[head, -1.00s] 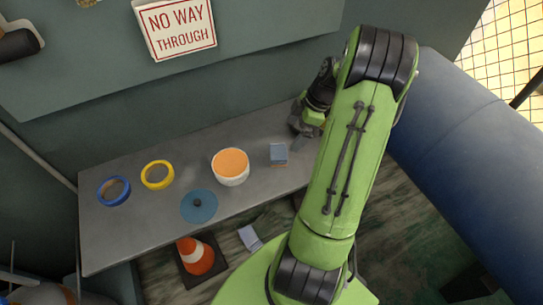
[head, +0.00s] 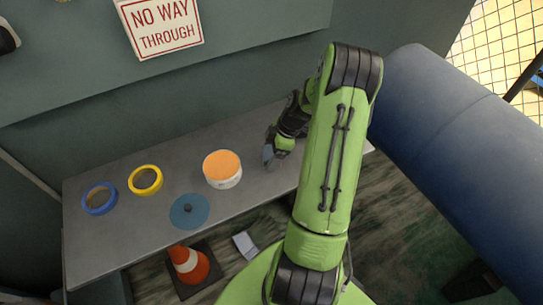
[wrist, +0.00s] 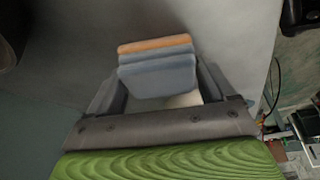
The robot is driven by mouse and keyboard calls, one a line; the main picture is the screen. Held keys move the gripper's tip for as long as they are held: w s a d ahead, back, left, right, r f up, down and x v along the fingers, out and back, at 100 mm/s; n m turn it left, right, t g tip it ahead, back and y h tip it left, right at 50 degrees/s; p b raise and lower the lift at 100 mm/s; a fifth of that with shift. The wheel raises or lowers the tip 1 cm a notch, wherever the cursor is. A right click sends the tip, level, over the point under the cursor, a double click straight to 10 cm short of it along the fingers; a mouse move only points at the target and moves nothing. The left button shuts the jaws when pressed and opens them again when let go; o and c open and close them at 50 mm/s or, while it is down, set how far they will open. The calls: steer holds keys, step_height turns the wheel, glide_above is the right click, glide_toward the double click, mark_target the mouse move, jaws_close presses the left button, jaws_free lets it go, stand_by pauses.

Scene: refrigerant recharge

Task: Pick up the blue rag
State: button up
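The blue rag (wrist: 158,75) shows in the wrist view as a folded grey-blue stack with an orange strip along its far edge. It lies between the two fingers of my gripper (wrist: 160,85), which stand apart on either side of it. I cannot tell whether either finger touches it. In the head view my gripper (head: 270,156) is low over the grey table (head: 135,235), right of the orange-filled tub (head: 222,170). There the rag is largely hidden by my gripper.
A blue disc (head: 189,211), a yellow ring (head: 145,180) and a blue ring (head: 100,199) lie left of the tub. A traffic cone (head: 187,262) stands on the floor in front. A large blue cylinder (head: 450,150) is at the right.

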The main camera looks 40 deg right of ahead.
steer(key=c, duration=0.7)
step_height(320, 180, up, 10)
steer(key=p, duration=0.3)
